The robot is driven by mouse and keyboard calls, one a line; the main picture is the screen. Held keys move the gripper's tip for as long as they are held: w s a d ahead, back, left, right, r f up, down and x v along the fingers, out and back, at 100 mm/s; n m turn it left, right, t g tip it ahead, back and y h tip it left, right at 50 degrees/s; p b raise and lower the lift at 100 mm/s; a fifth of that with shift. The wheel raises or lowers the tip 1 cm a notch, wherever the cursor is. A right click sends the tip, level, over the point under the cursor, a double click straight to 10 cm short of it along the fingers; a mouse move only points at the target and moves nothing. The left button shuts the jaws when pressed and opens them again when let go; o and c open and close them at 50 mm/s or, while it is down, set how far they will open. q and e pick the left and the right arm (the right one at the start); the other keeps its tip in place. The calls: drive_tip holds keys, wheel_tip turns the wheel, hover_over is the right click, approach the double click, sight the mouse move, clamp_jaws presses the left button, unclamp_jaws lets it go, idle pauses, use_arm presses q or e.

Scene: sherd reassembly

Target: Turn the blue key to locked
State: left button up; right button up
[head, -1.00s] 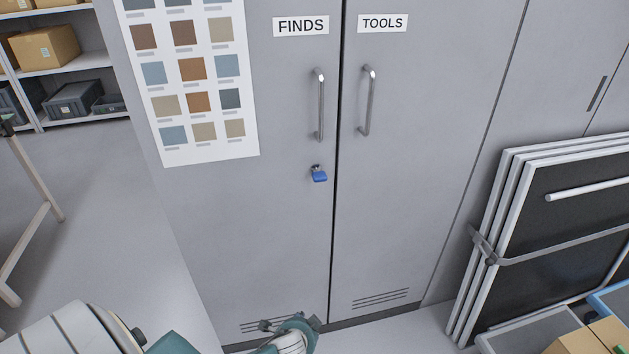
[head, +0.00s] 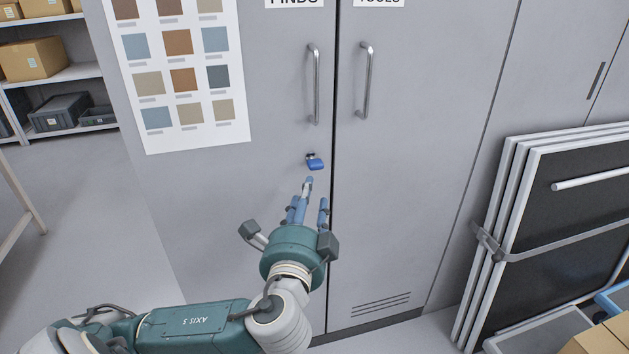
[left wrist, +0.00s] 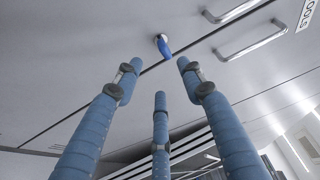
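The blue key (head: 315,164) sits in a lock on the left cabinet door, below that door's handle. It also shows in the left wrist view (left wrist: 164,48), beyond my fingertips. My left gripper (head: 312,190) is just below the key in the head view, pointing up at it. Its blue fingers are spread apart and empty in the left wrist view (left wrist: 160,78), with a gap between them and the key. No lock markings can be read. My right gripper is not in view.
The left door has a handle (head: 313,84) and a colour chart (head: 180,75); the right door has a similar handle (head: 364,80). Folded black panels (head: 560,230) lean at the right. Cardboard boxes (head: 35,65) stand on shelves at the far left.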

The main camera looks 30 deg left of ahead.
sight(312, 163)
use_arm(q)
drive_tip(key=x, duration=1)
drive_tip(key=shift+w+a+r, duration=0.15)
drive_tip(key=shift+w+r, duration=0.05)
drive_tip(key=shift+w, duration=0.1)
clamp_jaws()
